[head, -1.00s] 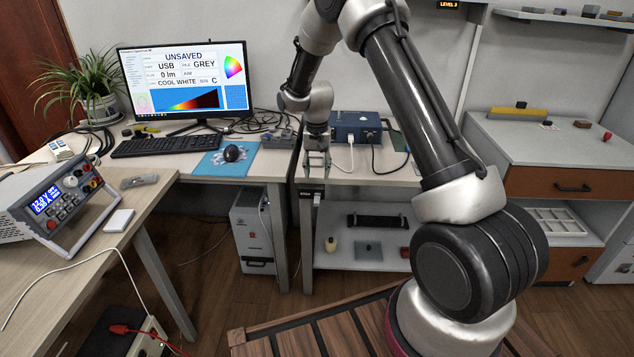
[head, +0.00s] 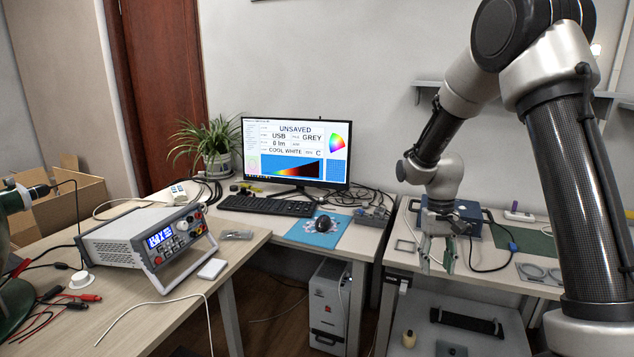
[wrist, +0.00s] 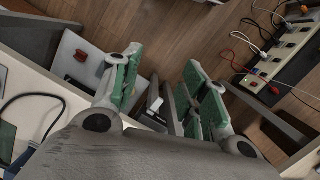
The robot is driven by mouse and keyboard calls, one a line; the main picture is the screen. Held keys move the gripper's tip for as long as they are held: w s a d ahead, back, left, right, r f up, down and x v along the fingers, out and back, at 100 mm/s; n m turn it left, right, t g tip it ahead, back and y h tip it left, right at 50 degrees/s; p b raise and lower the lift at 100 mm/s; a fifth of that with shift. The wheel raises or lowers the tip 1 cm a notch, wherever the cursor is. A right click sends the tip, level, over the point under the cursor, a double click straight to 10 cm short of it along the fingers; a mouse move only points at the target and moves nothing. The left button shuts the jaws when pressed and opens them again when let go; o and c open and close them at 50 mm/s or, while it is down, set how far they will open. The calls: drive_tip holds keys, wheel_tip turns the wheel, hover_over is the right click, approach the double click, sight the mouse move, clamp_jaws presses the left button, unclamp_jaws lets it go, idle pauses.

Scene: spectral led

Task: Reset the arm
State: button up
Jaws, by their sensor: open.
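My gripper (head: 437,254) hangs from my arm at the right of the head view, in front of the blue box (head: 468,222) on the far bench. Its fingers point down. In the wrist view its two green-padded fingers (wrist: 160,82) are spread wide with nothing held between them. The floor, part of a shelf and a small white object show past the fingers.
A monitor (head: 296,152), keyboard (head: 267,206) and blue mouse mat (head: 317,229) are on the desk. A power supply (head: 148,243) stands at the left. A power strip (wrist: 284,58) with plugged cables shows in the wrist view. Cables lie around the blue box.

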drive_tip(key=s+d+r+t, duration=0.2)
drive_tip(key=s+r+t, duration=0.1)
drive_tip(key=s+r, duration=0.8)
drive_tip(key=s+d+r+t, duration=0.3)
drive_tip(key=s+r, duration=0.7)
drive_tip(key=s, duration=0.4)
drive_tip(key=shift+s+d+r+n+t, duration=0.15)
drive_tip(key=shift+r+n+t, duration=0.15)
drive_tip(key=shift+r+n, duration=0.1)
